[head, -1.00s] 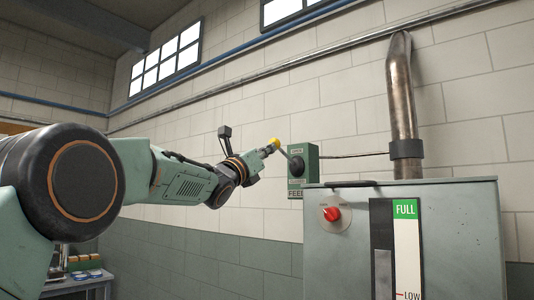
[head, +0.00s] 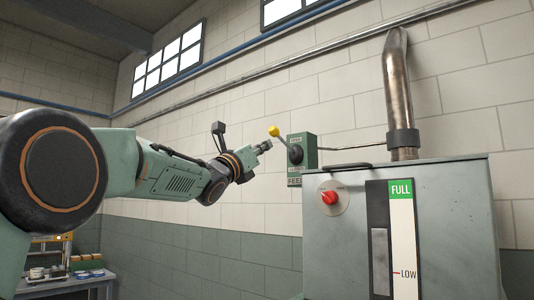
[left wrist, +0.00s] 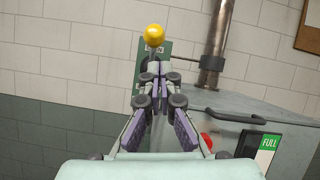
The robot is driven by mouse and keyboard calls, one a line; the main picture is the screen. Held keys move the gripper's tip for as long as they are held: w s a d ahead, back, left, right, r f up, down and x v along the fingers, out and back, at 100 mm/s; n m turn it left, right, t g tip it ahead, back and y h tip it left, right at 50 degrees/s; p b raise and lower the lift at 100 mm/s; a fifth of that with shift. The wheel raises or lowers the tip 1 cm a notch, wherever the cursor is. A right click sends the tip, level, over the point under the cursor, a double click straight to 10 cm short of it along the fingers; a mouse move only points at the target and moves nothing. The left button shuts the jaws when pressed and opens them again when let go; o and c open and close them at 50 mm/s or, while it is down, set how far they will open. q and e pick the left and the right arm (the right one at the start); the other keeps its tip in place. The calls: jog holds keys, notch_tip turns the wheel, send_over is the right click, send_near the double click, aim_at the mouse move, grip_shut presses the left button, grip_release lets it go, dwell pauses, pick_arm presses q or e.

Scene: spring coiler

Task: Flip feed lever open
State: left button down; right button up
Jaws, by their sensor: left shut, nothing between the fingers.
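The feed lever has a yellow ball knob (head: 274,131) on a thin rod that rises up and to the left from a black hub. The hub sits on a green feed box (head: 309,152) on the wall. My left gripper (head: 266,146) is just below and left of the knob, apart from it in the head view. In the left wrist view the knob (left wrist: 154,35) shows above the tips of my left gripper (left wrist: 158,68). These fingers are shut and empty, and they hide part of the green box (left wrist: 150,50). My right gripper is not in view.
A grey-green cabinet (head: 450,240) with a red knob (head: 329,197) and a FULL/LOW gauge (head: 403,235) stands below right of the box. A metal pipe (head: 398,90) rises from it. A workbench (head: 70,283) stands at lower left.

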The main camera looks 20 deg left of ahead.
pick_arm(q)
jog(key=s+a+b, duration=0.3)
jog(key=s, duration=0.4)
jog(key=shift+f, duration=0.15)
jog(key=shift+s+d, duration=0.2)
jog(key=shift+s, duration=0.05)
